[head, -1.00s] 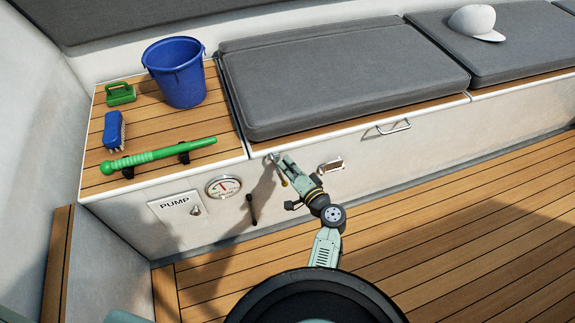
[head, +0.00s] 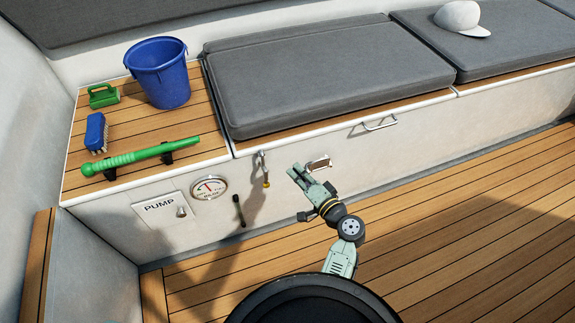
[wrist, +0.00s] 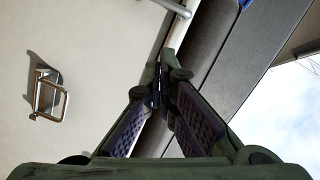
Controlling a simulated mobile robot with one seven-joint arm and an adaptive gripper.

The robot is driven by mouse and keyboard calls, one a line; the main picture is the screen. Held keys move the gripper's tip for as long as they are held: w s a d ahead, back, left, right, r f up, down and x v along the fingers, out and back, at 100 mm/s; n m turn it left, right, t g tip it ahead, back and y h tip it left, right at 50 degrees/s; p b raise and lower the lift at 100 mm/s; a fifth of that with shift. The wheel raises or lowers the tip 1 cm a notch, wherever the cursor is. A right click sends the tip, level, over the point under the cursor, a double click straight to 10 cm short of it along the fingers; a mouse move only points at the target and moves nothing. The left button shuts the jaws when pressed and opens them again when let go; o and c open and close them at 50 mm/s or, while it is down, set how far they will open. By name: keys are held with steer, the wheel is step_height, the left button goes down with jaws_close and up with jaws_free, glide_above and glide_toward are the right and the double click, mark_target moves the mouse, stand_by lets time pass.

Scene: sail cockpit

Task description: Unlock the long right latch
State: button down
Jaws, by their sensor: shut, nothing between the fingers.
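My gripper (head: 297,171) is shut and empty, in front of the white locker front. Just beyond its fingertips, to the right, a small metal latch (head: 318,163) is mounted on that front. In the wrist view a metal loop latch (wrist: 48,95) stands out from the wall, well left of my closed fingers (wrist: 163,72). To the left of my gripper in the head view, a long thin latch (head: 263,170) hangs down below the seat edge, with a yellow tip. I cannot tell from the pictures whether my fingers touch anything.
A metal grab handle (head: 380,123) is on the locker front, up and right. A gauge (head: 209,187), a PUMP plate (head: 165,211) and a black lever (head: 238,211) are to the left. A grey cushion (head: 320,75) lies above. The wooden floor (head: 450,200) is clear at right.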

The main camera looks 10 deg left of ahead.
steer(key=shift+v, duration=1.3)
